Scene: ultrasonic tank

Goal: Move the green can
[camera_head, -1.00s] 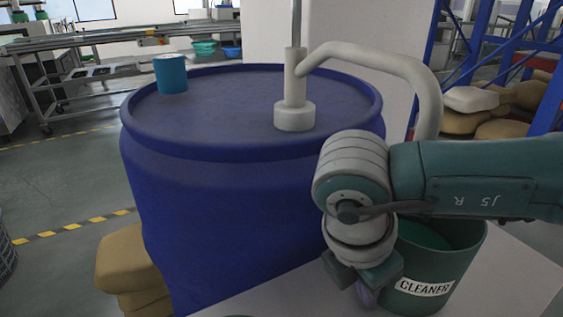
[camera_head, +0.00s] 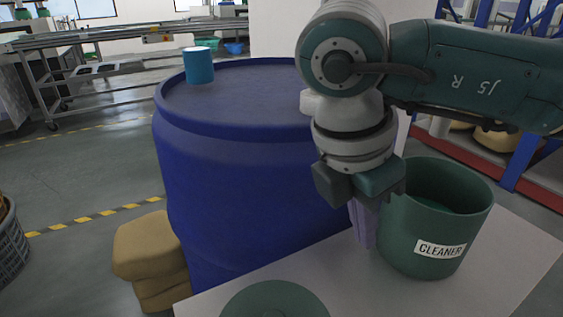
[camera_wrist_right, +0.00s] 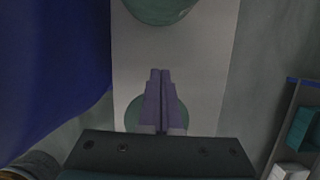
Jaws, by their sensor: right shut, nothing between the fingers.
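The green can (camera_head: 438,225), with a white "CLEANER" label, stands upright on a light table. Its top is open, with a darker green surface inside. My right gripper (camera_head: 364,245) points down just left of the can. Its purple fingers are shut together and empty, as the right wrist view also shows (camera_wrist_right: 160,72). I cannot tell whether they touch the can's side. My left gripper is not in view.
A round green disc (camera_head: 275,302) lies on the light table (camera_head: 350,290), partly cut off. A large blue barrel (camera_head: 250,180) stands behind, with a blue-teal cylinder (camera_head: 198,66) on top. Tan sacks (camera_head: 150,248) lie left of it. The table's right side (camera_head: 520,250) is clear.

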